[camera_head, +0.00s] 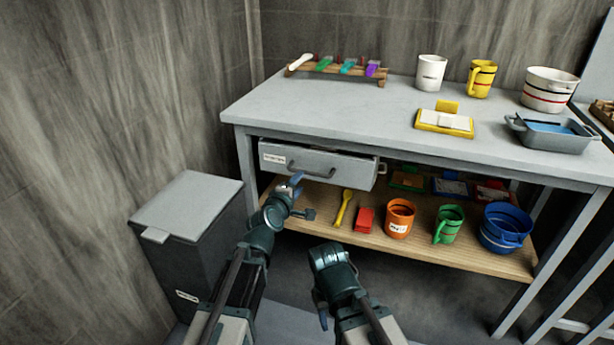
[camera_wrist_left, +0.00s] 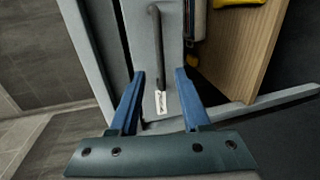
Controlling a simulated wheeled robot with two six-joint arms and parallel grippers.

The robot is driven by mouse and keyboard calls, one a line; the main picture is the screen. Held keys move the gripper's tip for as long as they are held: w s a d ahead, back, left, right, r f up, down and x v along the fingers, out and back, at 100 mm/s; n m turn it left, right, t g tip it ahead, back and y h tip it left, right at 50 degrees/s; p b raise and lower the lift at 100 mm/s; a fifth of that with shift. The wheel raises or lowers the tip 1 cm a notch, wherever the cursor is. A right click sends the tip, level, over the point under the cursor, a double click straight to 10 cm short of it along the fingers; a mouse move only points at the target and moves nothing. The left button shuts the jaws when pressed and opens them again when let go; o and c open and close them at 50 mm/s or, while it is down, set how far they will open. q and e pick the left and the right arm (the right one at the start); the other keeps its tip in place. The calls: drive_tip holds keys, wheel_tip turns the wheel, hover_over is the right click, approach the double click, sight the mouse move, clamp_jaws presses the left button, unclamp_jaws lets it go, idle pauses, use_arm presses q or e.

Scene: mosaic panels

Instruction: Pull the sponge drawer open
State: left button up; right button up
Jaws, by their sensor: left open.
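The grey drawer (camera_head: 330,162) hangs under the left end of the table and its front stands slightly out from the frame. It has a dark bar handle (camera_head: 312,172) and a white label at its left. My left gripper (camera_head: 301,196) is open and empty, below and in front of the drawer front. In the left wrist view, the drawer front (camera_wrist_left: 173,65) and handle (camera_wrist_left: 156,45) lie beyond and between the blue fingertips (camera_wrist_left: 160,75), with no contact visible. My right gripper (camera_head: 322,308) hangs low in front of the shelf, its jaws unclear. No sponge is discernible.
A grey bin (camera_head: 190,205) stands left of the table. The lower wooden shelf (camera_head: 420,245) holds a yellow spoon (camera_head: 343,207), a red block (camera_head: 364,219), an orange mug (camera_head: 399,218), a green mug (camera_head: 449,224) and a blue bucket (camera_head: 505,228). Cups and trays stand on the tabletop (camera_head: 340,108).

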sight(307, 174)
use_arm(q)
drive_tip(key=b+x, duration=0.1)
drive_tip(key=x, duration=0.8)
drive_tip(key=shift+d, duration=0.1)
clamp_jaws()
idle(1.2)
